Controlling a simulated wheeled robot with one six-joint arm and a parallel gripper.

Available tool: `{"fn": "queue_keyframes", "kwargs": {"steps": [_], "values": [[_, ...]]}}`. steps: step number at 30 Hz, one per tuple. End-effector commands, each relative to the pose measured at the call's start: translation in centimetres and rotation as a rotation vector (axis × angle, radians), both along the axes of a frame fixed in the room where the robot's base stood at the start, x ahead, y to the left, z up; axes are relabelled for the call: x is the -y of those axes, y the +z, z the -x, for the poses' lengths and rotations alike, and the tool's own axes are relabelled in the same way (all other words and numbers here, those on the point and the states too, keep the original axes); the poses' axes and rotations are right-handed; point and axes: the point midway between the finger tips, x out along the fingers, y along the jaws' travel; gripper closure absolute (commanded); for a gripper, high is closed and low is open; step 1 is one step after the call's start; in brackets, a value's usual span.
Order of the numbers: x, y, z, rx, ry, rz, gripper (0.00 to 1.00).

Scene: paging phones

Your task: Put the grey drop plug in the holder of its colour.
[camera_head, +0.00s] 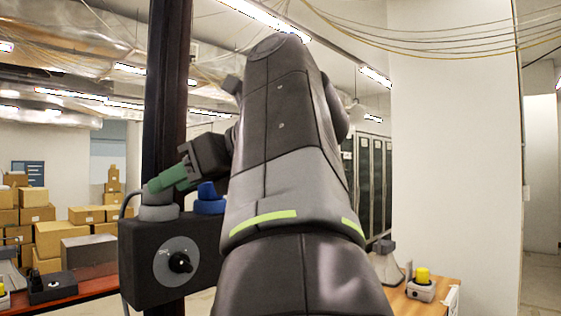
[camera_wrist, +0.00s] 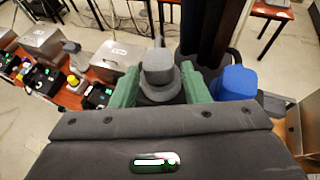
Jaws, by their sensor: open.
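My gripper (camera_wrist: 160,84) has green fingers, which stand open on either side of a grey stepped round piece (camera_wrist: 158,66) in the wrist view. This looks like the grey drop plug, but I cannot tell where plug ends and holder begins. In the head view my gripper (camera_head: 172,180) is just above a grey round piece (camera_head: 158,211) on top of a dark box (camera_head: 168,262) with a knob. A thin cord runs down the box's left side. A blue round holder (camera_head: 209,199) stands to the right on the same box; it also shows in the wrist view (camera_wrist: 235,83).
A dark post (camera_head: 168,100) rises behind the box. A red-brown bench (camera_head: 95,283) with devices is at the left, and a wooden table (camera_head: 440,298) with a yellow-topped device (camera_head: 422,285) at the right. My arm covers the middle of the head view.

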Motion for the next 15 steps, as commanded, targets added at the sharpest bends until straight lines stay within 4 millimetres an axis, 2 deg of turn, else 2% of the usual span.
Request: {"fn": "queue_keyframes", "kwargs": {"steps": [15], "values": [[3.5,1.7,1.1,0.005,-0.004,0.0,0.59]]}}
